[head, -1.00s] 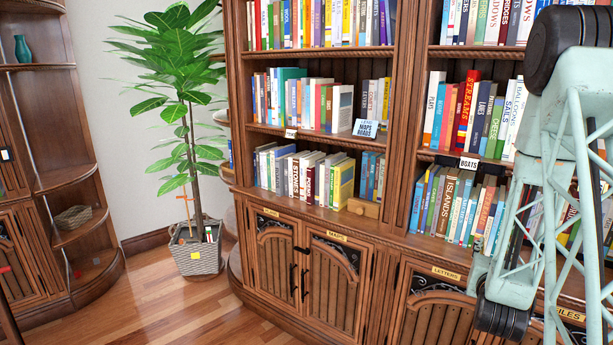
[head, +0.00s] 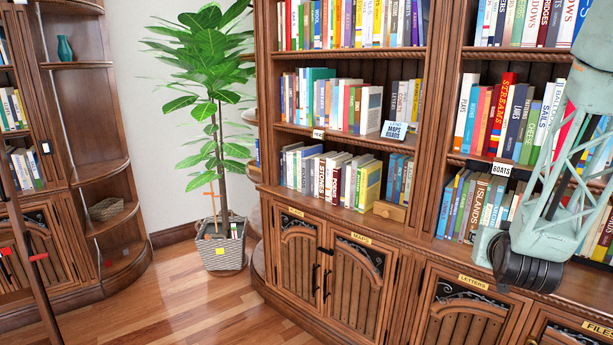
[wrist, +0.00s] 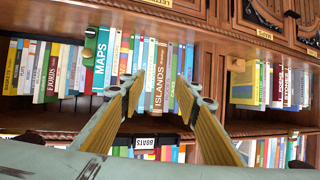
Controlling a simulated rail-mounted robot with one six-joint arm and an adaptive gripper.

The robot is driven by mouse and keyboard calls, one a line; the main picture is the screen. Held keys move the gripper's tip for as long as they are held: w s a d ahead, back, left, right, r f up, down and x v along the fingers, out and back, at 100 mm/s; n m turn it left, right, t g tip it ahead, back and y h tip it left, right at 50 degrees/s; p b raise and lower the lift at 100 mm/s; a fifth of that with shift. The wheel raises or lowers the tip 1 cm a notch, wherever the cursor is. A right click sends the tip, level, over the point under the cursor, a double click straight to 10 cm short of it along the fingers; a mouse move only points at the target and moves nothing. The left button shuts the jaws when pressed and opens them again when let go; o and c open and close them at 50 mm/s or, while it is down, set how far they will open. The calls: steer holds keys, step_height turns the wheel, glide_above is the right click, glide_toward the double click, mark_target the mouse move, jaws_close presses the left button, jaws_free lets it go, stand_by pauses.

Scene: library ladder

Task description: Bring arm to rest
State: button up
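My gripper (wrist: 160,92) shows in the wrist view. Its two fingers, with yellowish inner pads, are spread apart and nothing is held between them. Behind the gap are upright books on a shelf, among them the Islands book (wrist: 159,76); the wrist picture is upside down relative to the room. In the head view my pale green lattice arm hangs at the right, in front of the bookcase (head: 445,140). The gripper itself is not visible in the head view.
A potted plant (head: 222,255) stands on the floor left of the bookcase. A dark slanted rail (head: 30,250) crosses the left edge. The wooden floor between is clear.

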steer(key=s+a+r+n+g+y, duration=0.2)
steer(key=s+a+r, duration=0.2)
steer(key=s+a, duration=0.5)
steer(key=s+a+r+n+g+y, duration=0.15)
steer(key=s+a+r, duration=0.4)
steer(key=a, duration=0.55)
steer(key=s+a+r+n+g+y, duration=0.1)
steer(key=s+a, duration=0.3)
steer(key=s, duration=1)
steer(key=s+a+r+n+g+y, duration=0.1)
steer(key=s+a+r+g, duration=0.1)
steer(key=s, duration=1.3)
steer(key=shift+s+a+r+g, duration=0.2)
steer(key=shift+a+g, duration=0.45)
steer(key=shift+a, duration=0.55)
